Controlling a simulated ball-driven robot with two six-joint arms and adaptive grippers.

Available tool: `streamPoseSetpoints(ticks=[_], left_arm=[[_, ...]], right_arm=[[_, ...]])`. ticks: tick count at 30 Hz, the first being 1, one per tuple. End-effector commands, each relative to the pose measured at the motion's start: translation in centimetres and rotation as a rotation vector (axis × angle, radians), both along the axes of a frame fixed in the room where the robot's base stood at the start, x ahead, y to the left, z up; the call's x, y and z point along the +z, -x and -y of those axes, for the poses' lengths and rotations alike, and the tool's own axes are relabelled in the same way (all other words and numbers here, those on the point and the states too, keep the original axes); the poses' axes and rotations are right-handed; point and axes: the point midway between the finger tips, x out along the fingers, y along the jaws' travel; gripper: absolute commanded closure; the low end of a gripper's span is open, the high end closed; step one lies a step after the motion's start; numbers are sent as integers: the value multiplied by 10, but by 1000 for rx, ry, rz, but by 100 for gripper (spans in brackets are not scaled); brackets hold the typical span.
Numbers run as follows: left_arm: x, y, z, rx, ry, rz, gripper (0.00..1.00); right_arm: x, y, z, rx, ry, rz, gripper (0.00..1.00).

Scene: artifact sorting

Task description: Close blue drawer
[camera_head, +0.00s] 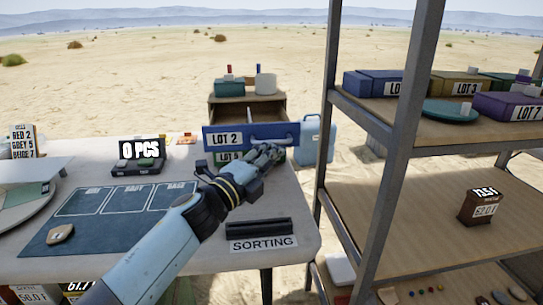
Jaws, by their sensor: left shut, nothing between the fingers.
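The blue drawer (224,138), labelled LOT 2, sticks out open from a small wooden cabinet (281,97) beyond the table. Its inside shows behind the blue front. My left gripper (268,152) is shut and empty, in front of the right part of the drawer front. It overlaps the lower edge of the front in the view; I cannot tell whether it touches. A green drawer front (228,156) shows partly below the blue one, and my gripper hides some of it. My right gripper is not in view.
A sorting table (290,203) holds a blue mat (100,228), a scale (138,165) reading 0 PCS and a black SORTING holder (259,227). A metal-framed shelf (420,190) with lot boxes stands close on the right. A light blue container (316,140) stands beside the cabinet.

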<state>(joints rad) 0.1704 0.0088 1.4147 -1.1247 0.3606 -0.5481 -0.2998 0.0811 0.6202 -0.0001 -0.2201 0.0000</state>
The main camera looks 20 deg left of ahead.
Motion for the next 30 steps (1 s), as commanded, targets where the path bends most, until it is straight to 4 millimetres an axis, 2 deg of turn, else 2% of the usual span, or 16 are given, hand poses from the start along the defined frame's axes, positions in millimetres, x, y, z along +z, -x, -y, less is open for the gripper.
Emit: streamPoseSetpoints(ticks=[6,11,24,30], left_arm=[[0,-2,-1,0,-1,0,100],[-1,-17,-8,1,-1,2,100],[-4,-99,-49,1,-1,-1,100],[-3,-122,-59,1,0,-1,100]], right_arm=[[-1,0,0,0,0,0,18],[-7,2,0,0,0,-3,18],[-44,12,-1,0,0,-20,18],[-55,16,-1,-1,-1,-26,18]])
